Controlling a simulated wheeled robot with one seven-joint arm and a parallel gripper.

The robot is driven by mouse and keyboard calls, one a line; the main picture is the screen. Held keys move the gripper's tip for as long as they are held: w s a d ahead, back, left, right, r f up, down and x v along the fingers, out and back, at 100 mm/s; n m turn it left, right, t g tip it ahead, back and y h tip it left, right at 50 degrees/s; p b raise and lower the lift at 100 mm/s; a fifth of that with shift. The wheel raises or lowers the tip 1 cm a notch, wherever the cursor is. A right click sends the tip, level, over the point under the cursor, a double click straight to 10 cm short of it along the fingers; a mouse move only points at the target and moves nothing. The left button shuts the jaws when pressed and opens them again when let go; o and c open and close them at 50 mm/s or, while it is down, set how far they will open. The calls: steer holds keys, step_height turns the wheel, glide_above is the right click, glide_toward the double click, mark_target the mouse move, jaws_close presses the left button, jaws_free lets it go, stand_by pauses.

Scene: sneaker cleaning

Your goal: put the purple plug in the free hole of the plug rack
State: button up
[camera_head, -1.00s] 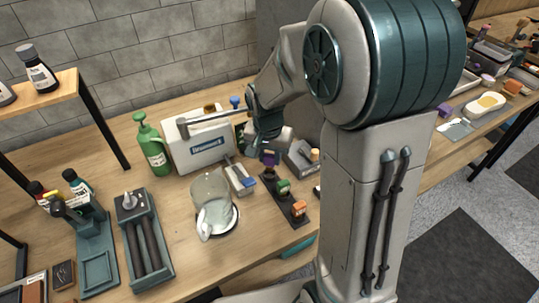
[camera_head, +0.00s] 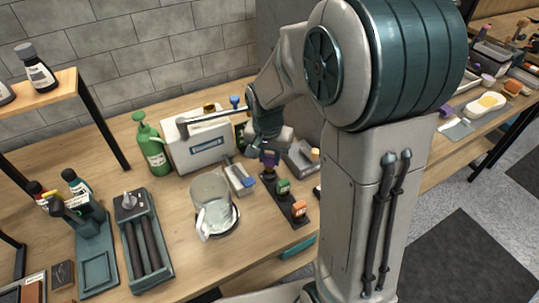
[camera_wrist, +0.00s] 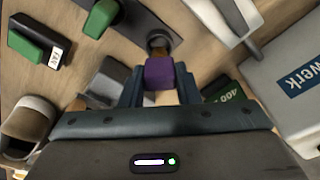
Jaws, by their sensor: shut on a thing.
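The purple plug (camera_head: 269,158) is between the fingers of my gripper (camera_head: 267,149), over the far end of the dark plug rack (camera_head: 291,197). In the wrist view the purple plug (camera_wrist: 159,73) is gripped by both fingers of my gripper (camera_wrist: 160,88). Its brownish stem (camera_wrist: 159,41) points at the end of the rack (camera_wrist: 153,22). I cannot tell whether the stem is in the hole or just above it. A green plug (camera_head: 283,187) and an orange plug (camera_head: 299,208) stand in the rack's other places.
A glass jug (camera_head: 211,195) and a grey block with a blue part (camera_head: 240,178) stand left of the rack. A white case (camera_head: 200,150) and a green spray bottle (camera_head: 152,150) are behind. A grey tool (camera_head: 301,157) sits close on the right.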

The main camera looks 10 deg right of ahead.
steer(key=shift+f+b, duration=1.2)
steer(key=shift+f, duration=0.25)
steer(key=o, duration=1)
steer(key=shift+r, duration=0.15)
steer(key=r, duration=0.4)
steer(key=s+r, duration=0.1)
steer(key=r, duration=0.4)
steer(key=a+r, duration=0.1)
steer(key=r, duration=0.3)
steer(key=shift+s+r+p, duration=0.25)
steer(key=shift+p, duration=0.05)
steer(key=s+d+n, duration=0.1)
steer(key=s+n, duration=0.1)
steer(key=s, duration=0.3)
steer(key=s+d+f+n+t, duration=0.1)
steer(key=s+n, duration=0.1)
steer(key=s, duration=0.3)
steer(key=s+d+f+n+p, duration=0.1)
steer(key=s, duration=0.4)
steer(key=shift+f+n+t+y, duration=0.2)
steer(key=shift+n+t+y, duration=0.1)
steer(key=shift+n+y, duration=0.1)
